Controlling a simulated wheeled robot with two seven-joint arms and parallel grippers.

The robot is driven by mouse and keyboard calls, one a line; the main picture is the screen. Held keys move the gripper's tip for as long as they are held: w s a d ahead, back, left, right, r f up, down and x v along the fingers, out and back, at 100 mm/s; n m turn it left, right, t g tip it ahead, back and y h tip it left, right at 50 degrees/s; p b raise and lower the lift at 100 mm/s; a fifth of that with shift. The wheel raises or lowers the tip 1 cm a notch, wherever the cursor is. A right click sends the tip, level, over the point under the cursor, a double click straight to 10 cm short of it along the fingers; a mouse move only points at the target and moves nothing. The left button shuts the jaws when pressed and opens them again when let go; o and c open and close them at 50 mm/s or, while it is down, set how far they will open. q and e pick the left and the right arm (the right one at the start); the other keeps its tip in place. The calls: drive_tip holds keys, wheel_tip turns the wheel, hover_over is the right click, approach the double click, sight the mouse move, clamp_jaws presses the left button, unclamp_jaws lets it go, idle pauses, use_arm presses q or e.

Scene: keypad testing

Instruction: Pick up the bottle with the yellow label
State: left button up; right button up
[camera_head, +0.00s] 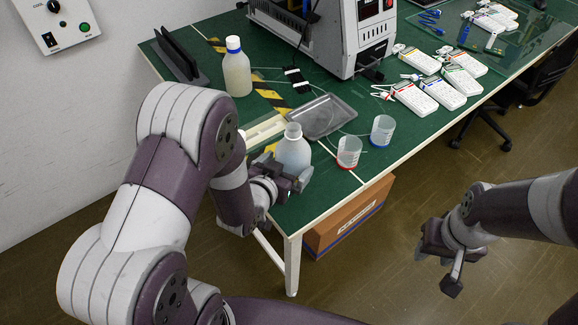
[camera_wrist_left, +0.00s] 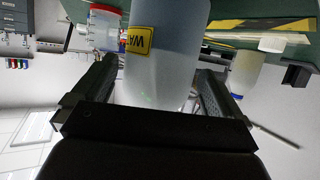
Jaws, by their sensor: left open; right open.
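A translucent bottle (camera_head: 293,152) stands near the front left corner of the green table. In the left wrist view the bottle (camera_wrist_left: 168,70) shows a yellow label (camera_wrist_left: 141,40) with black letters. My left gripper (camera_head: 287,181) is at the bottle, with its two open fingers (camera_wrist_left: 155,95) on either side of it. Gaps show beside the bottle, and I cannot tell whether either finger touches it. The label is not visible in the head view. My right gripper (camera_head: 437,266) is open and empty, over the floor to the right of the table.
Two cups, one red-based (camera_head: 349,152) and one blue-based (camera_head: 382,130), stand right of the bottle. A grey tray (camera_head: 322,117) lies behind. A machine (camera_head: 335,38) and several white keypads (camera_head: 415,97) occupy the back and right.

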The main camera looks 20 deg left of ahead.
use_arm(q)
drive_tip(key=x, duration=0.3)
drive_tip(key=shift+w+d+f, duration=0.1)
drive_tip(key=shift+w+f, duration=0.15)
drive_tip(key=shift+w, duration=0.35)
drive_tip(key=shift+s, duration=0.1)
drive_tip(key=c, duration=1)
drive_tip(key=shift+o, duration=0.2)
drive_tip(key=shift+r, duration=0.1)
